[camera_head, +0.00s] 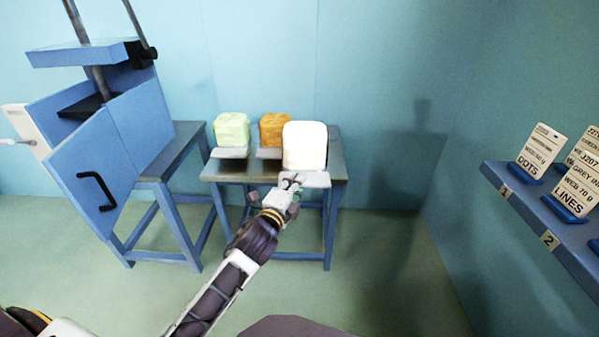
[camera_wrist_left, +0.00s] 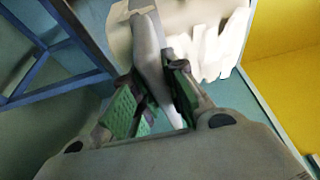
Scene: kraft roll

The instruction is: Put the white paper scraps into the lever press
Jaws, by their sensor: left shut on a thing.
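The white paper scraps (camera_head: 304,140) form a block on a light grey tray (camera_head: 316,180) at the right end of a small table. My left gripper (camera_head: 291,184) is at this tray's front edge, shut on it. In the left wrist view, the green-padded fingers (camera_wrist_left: 155,100) close around a pale grey strip of the tray (camera_wrist_left: 149,45), with the white scraps (camera_wrist_left: 222,45) beyond. I cannot tell whether the tray is lifted off the table. The blue lever press (camera_head: 70,150) stands at the left with its handled front door swung open. My right gripper is not in view.
A green block (camera_head: 231,130) and an orange block (camera_head: 273,129) sit on their own trays left of the white one. The press stands on a blue bench (camera_head: 185,150), with a gap before the small table (camera_head: 339,160). A blue shelf (camera_head: 540,215) with label cards is at right.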

